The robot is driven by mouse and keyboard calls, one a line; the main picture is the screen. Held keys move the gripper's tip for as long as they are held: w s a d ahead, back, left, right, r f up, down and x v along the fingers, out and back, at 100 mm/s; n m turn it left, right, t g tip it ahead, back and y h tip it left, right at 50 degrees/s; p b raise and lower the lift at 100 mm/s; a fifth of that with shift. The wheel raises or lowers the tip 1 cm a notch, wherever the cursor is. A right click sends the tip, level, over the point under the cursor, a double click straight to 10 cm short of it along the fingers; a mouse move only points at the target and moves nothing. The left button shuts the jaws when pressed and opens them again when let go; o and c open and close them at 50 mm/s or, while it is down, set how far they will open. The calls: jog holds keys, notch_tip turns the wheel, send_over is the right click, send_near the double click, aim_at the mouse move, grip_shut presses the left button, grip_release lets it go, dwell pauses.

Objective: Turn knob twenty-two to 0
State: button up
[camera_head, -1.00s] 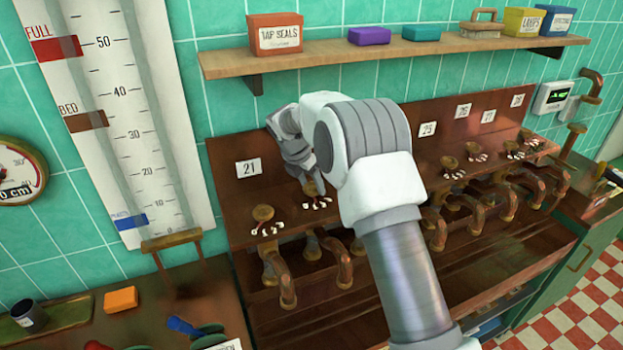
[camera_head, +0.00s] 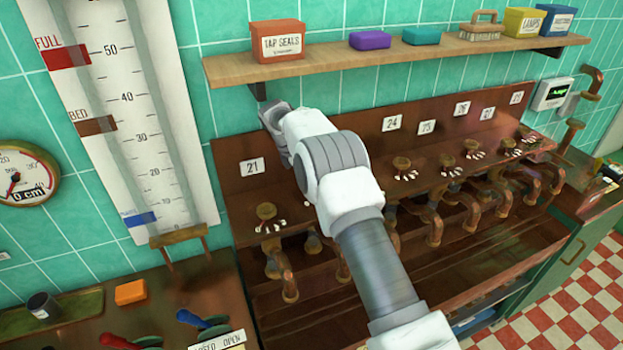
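My gripper (camera_head: 279,138) is in front of the upright brown board, to the right of the number 21 plate (camera_head: 252,167). My white and grey arm covers its fingertips, so whether it is open or shut does not show. Knob twenty-two and its number plate are hidden behind my arm; only part of its dial marks may peek out beside the arm. I cannot tell the knob's setting or whether my gripper touches it. The brass knob under plate 21 (camera_head: 266,211) is in plain view, left of my arm.
Further brass knobs (camera_head: 401,163) with white dial marks run to the right, above curved copper taps (camera_head: 289,288). A wooden shelf (camera_head: 350,62) with boxes hangs above. A tall gauge (camera_head: 137,120) stands left. Levers (camera_head: 115,341) are at lower left.

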dwell(0.5)
jog(key=o, duration=1.4)
jog(key=shift+c, duration=0.2)
